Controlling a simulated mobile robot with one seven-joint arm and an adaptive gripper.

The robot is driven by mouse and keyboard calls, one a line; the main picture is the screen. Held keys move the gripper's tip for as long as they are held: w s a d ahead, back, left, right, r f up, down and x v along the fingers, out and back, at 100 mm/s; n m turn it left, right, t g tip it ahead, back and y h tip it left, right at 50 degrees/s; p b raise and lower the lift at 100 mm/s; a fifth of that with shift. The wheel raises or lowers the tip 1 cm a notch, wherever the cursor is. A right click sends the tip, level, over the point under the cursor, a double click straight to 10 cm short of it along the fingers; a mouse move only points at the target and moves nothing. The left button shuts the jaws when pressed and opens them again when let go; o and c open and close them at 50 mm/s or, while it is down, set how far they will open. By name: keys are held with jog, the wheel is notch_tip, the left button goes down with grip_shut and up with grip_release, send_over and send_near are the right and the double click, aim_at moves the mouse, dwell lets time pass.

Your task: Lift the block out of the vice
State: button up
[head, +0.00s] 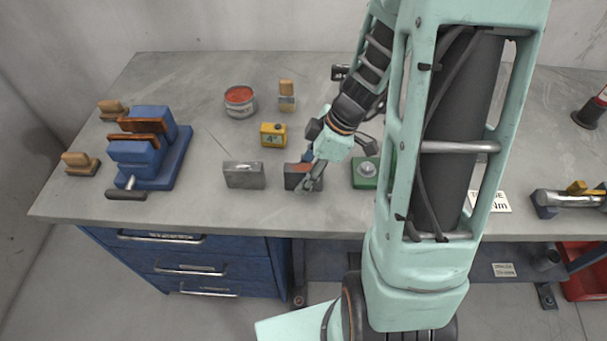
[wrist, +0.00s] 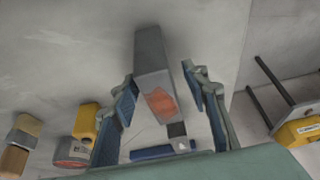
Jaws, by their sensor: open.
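The blue vice (head: 152,150) stands at the left of the bench, with copper-coloured jaw faces and a dark handle at its front. I see no block clearly between its jaws. A dark grey block with an orange-red patch (head: 291,178) stands on the bench well right of the vice. It also shows in the wrist view (wrist: 152,62). My gripper (head: 313,180) points down at this block, and its open fingers (wrist: 160,82) lie on either side of it in the wrist view. I cannot tell whether they touch it. A plain grey block (head: 244,175) stands to the left.
A yellow box (head: 273,135), a red-topped tin (head: 240,101) and a wooden-handled brush (head: 287,96) stand behind the blocks. A green item with a round knob (head: 366,173) is close to the right. The bench between the vice and the plain block is clear.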

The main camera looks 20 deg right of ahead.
jog(key=shift+a+f, duration=0.1)
jog(key=shift+f, duration=0.25)
grip_shut()
jog(key=shift+w+r, duration=0.1)
jog(key=shift+r, duration=0.05)
